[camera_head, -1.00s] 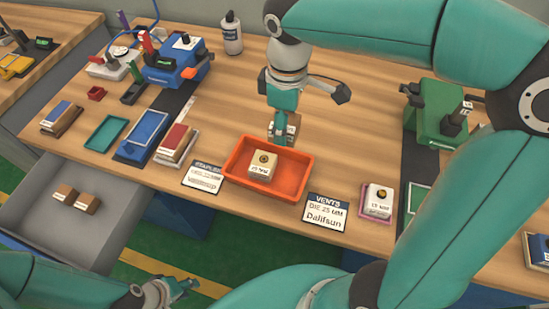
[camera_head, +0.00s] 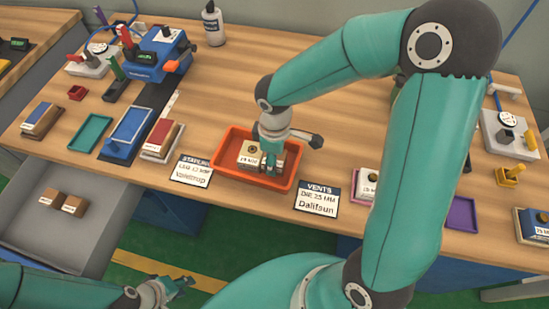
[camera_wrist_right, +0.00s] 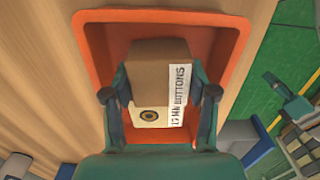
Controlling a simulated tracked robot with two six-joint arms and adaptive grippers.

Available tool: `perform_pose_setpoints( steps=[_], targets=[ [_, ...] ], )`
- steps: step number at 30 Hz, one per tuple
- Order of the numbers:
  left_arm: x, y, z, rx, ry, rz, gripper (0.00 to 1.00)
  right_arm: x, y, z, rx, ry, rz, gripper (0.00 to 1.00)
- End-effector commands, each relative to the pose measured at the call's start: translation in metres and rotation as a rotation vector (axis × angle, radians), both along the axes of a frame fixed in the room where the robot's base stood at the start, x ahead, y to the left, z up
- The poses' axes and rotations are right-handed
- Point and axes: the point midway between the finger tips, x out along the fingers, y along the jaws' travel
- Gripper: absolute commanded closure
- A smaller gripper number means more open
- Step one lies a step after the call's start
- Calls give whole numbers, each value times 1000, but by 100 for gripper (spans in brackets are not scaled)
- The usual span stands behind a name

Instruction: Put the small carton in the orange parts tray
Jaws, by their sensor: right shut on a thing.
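The orange parts tray (camera_head: 228,167) lies on the bench in the middle of the head view. My right gripper (camera_head: 270,160) points down over its right part. It is shut on the small carton (camera_head: 280,158), mostly hidden by the fingers there. In the right wrist view the carton (camera_wrist_right: 160,70) is brown, between the two fingers and within the tray's rim (camera_wrist_right: 240,50). Whether it touches the tray floor I cannot tell. A cream box with a dark ring (camera_head: 247,150) is in the tray, left of the fingers. My left gripper (camera_head: 170,290) is low in front of the bench, its jaw gap unclear.
A card reading VENTS (camera_head: 317,199) and another card (camera_head: 192,171) lie before the tray. A white-topped box (camera_head: 368,183) stands right, partly behind my right arm. An open grey drawer (camera_head: 60,220) holds two brown boxes. Bench beyond the tray is clear.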

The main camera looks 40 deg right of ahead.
Motion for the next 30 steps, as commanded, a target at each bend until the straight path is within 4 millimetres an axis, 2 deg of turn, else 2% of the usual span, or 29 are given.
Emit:
perform_pose_setpoints(
  steps=[3,13,14,18,30],
  targets=[
    [0,0,-1,0,0,0,67,0,0,-9,1,-1,1,82],
    [0,0,-4,0,0,0,67,0,0,-12,0,-1,0,82],
    [0,0,-4,0,0,0,67,0,0,-11,1,-1,0,39],
    [0,0,-3,0,0,0,67,0,0,-11,1,-1,0,17],
    [0,0,1,0,0,0,67,0,0,-6,1,-1,0,17]
  ],
)
